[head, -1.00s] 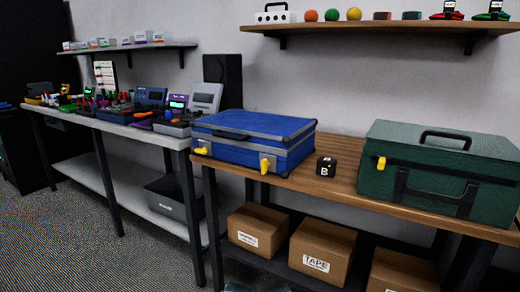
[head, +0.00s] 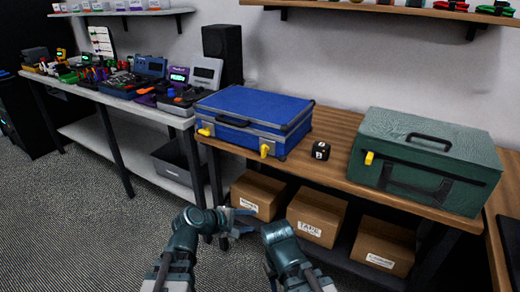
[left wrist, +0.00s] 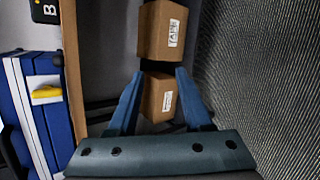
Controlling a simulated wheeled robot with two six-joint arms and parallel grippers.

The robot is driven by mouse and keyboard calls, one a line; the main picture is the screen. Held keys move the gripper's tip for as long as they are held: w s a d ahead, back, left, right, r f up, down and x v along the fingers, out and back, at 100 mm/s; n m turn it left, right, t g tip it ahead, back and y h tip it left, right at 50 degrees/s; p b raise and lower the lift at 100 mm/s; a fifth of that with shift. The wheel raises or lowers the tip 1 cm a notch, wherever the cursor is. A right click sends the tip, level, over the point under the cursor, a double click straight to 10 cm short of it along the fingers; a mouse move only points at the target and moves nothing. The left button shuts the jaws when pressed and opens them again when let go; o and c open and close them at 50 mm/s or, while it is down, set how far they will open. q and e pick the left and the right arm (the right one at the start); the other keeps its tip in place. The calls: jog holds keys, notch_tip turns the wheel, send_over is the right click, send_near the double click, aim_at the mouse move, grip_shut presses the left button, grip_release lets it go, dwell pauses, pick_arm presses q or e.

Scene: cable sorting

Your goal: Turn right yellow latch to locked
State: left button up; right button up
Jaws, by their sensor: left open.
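A blue case (head: 250,112) lies shut on the wooden bench. Its front has two yellow latches. The left latch (head: 205,132) lies roughly sideways, and the right latch (head: 265,151) stands roughly upright. The right latch also shows in the left wrist view (left wrist: 46,92), at the left beside the bench edge. My left gripper (head: 243,222) is open and empty, in front of the bench and below the latches, apart from them. In the left wrist view its two blue fingers (left wrist: 155,98) are spread, with boxes beyond. My right arm shows at the bottom, but its fingers do not.
A black cube (head: 321,150) sits right of the case. A green toolbox (head: 425,160) with one yellow latch (head: 369,158) stands further right. Cardboard boxes (head: 318,217) fill the shelf below the bench (head: 330,172). The floor in front is clear.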

pick_arm(q)
jog(key=w+r+n+t+h, duration=0.1)
jog(key=w+r+n+t, duration=0.2)
jog(key=r+n, duration=0.25)
jog(key=n+t, duration=0.5)
jog(key=n, duration=0.7)
send_near(262, 152)
jog(key=x, duration=0.8)
jog(key=shift+w+d, duration=0.2)
jog(key=shift+w, duration=0.1)
grip_shut()
